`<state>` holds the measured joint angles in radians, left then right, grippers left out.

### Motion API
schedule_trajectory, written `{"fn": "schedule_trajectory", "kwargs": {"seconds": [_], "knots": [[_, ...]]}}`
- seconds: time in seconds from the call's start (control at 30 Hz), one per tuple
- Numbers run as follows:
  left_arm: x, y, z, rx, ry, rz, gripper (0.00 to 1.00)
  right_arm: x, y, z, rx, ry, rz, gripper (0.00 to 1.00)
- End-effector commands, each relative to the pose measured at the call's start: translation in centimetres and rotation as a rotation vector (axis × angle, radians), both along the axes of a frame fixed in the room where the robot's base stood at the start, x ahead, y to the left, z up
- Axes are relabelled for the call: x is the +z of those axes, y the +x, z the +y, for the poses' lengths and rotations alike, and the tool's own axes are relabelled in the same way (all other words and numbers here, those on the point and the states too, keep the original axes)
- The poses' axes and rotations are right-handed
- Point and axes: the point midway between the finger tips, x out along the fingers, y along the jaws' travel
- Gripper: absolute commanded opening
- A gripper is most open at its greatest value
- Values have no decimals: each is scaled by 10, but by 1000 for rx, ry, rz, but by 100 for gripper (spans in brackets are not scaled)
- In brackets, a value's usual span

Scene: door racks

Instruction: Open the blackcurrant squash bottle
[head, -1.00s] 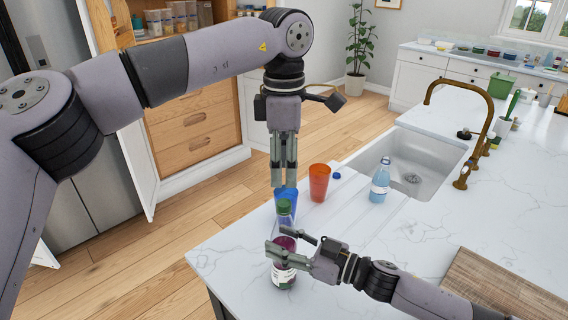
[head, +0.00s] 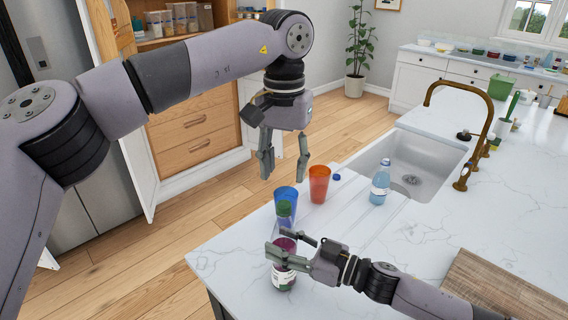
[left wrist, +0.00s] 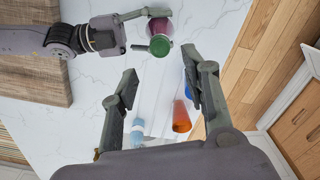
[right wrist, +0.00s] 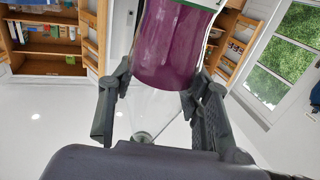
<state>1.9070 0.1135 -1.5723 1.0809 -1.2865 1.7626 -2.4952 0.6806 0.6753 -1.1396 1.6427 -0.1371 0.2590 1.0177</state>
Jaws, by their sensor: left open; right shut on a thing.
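The blackcurrant squash bottle (head: 284,277) stands upright near the counter's front corner, purple with a pale label. My right gripper (head: 281,243) is shut around its upper body. The purple body fills the top of the right wrist view (right wrist: 172,45) between the fingers. Its green cap (head: 285,208) is on top and also shows in the left wrist view (left wrist: 160,46). My left gripper (head: 284,170) is open and empty, pointing down above the cap with a gap between. In the left wrist view the cap appears beyond the spread fingertips (left wrist: 158,63).
A blue cup (head: 287,194) stands just behind the bottle cap, with an orange cup (head: 319,182) beside it. A pale blue bottle (head: 380,185) stands by the sink (head: 420,160), and a small blue cap (head: 337,177) lies nearby. A wooden board (head: 500,285) lies at right.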

Motion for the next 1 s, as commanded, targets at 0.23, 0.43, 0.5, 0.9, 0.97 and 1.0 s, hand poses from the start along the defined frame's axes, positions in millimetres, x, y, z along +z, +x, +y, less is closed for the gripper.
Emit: {"fn": "schedule_trajectory", "kwargs": {"seconds": [0.23,0.43,0.5,0.9,0.97,1.0], "knots": [[-18,0,1,-47,2,3,42,0,0,0,0,0,1,0],[-50,-1,1,-46,1,3,42,0,0,0,0,0,1,0],[-60,-1,1,-45,2,3,42,0,0,0,0,0,1,0],[-80,0,1,-43,-1,-1,42,-1,0,0,0,0,1,0],[-80,0,1,-43,0,0,42,-1,0,0,0,0,1,0],[-80,0,1,-43,0,0,42,-1,0,0,0,0,1,0]]}}
